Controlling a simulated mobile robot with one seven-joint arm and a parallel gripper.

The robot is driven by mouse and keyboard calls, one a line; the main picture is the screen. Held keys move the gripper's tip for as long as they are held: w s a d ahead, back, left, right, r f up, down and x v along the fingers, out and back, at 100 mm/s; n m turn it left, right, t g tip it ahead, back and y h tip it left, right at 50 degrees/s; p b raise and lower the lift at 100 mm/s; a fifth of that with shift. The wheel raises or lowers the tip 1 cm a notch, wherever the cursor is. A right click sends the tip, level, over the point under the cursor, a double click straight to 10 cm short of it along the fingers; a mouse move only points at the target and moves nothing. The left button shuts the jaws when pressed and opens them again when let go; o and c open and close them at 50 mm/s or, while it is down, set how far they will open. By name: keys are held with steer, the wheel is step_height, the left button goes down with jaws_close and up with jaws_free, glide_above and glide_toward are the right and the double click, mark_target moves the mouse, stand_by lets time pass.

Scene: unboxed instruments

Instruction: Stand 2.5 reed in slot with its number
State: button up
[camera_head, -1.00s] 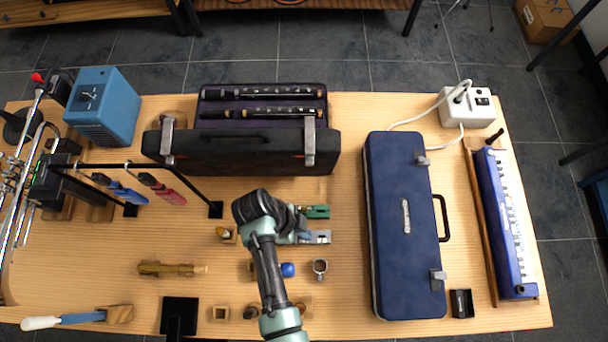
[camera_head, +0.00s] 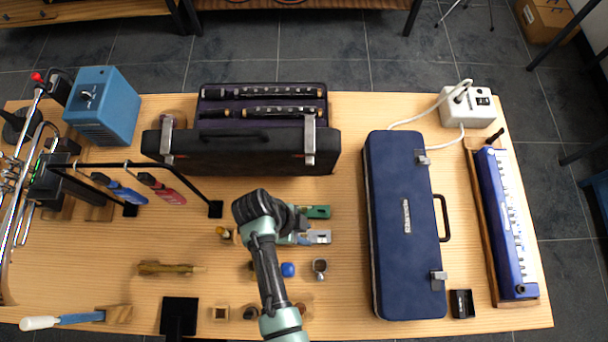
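I cannot make out a reed in the view.
An open black case (camera_head: 240,150) with dark instrument parts stands behind. A closed blue case (camera_head: 403,225) stands right. A metal ring (camera_head: 319,267), a blue ball (camera_head: 288,270) and small wooden blocks (camera_head: 220,313) lie in front. A tool rack (camera_head: 130,172) stands left.

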steer(key=shift+r, duration=0.1)
steer(key=v, duration=1.2)
steer(key=shift+r+b, duration=0.4)
steer(key=shift+a, duration=0.1)
